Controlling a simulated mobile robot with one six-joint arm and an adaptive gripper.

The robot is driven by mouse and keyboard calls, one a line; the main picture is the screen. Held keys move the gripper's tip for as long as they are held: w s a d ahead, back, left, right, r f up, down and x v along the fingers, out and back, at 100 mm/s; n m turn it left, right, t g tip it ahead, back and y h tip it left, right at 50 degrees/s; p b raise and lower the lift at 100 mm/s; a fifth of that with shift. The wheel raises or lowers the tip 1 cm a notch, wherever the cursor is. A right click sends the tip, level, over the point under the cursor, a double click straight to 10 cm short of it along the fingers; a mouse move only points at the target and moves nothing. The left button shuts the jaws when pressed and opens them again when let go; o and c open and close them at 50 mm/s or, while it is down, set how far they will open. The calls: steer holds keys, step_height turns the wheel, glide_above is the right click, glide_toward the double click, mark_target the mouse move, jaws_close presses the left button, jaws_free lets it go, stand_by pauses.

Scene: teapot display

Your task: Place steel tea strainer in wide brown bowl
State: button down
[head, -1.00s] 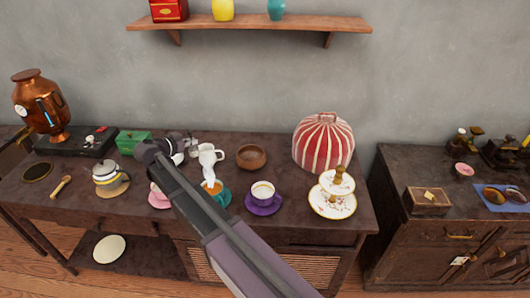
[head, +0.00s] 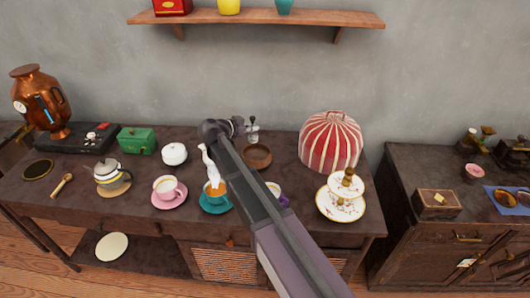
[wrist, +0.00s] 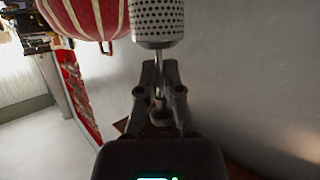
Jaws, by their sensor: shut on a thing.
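The steel tea strainer, a perforated metal cylinder (wrist: 157,24), is held by its thin stem between the fingers of my gripper (wrist: 159,88) in the wrist view. In the head view the strainer (head: 253,137) is small and hangs in line with the back of the wide brown bowl (head: 258,154). My gripper (head: 246,124) is mostly hidden by my arm there. The bowl stands on the dark table, its left edge close to my arm in the picture. The gap between strainer and bowl is hard to judge. The bowl is not clearly visible in the wrist view.
A red striped tea cosy (head: 331,141) stands right of the bowl, also near the strainer in the wrist view (wrist: 92,14). A wooden shelf (head: 255,20) hangs above.

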mark_target(250, 141)
steer(key=shift+w+d, duration=0.1)
steer(key=shift+d, duration=0.05)
steer(key=shift+w+f, duration=0.1)
stand_by(0.3)
steer(key=shift+w+d, duration=0.15)
steer(key=shift+d, duration=0.15)
steer(key=shift+f, duration=0.2)
step_height(250, 141, down, 6)
steer(key=b, duration=0.6)
steer(key=shift+b, duration=0.3)
steer(key=shift+f+b, duration=1.85)
steer(key=shift+f, duration=0.05)
